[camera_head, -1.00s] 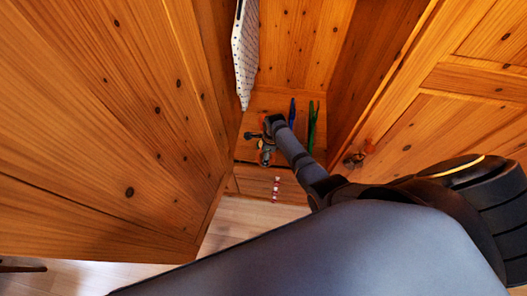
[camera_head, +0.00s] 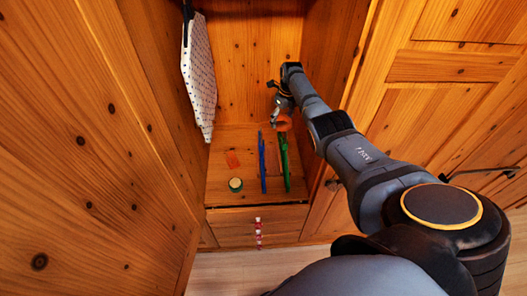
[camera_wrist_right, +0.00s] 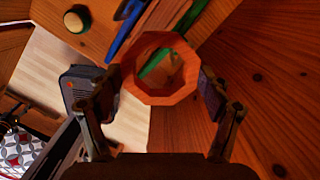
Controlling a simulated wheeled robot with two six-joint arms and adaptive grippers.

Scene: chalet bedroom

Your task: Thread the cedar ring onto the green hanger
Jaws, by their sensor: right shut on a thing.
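My right gripper (camera_head: 283,104) is shut on the cedar ring (camera_head: 284,123), an orange-brown ring with flat facets. In the right wrist view the ring (camera_wrist_right: 162,97) spans the gap between the fingertips, its hole facing the camera. In the wrist view part of the green hanger (camera_wrist_right: 154,63) shows through the ring's hole. I cannot tell whether ring and hanger touch. My left gripper is out of view.
A round green-rimmed item (camera_head: 235,184) and a flat orange piece (camera_head: 232,160) lie on the wardrobe floor. Wooden panels close in both sides.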

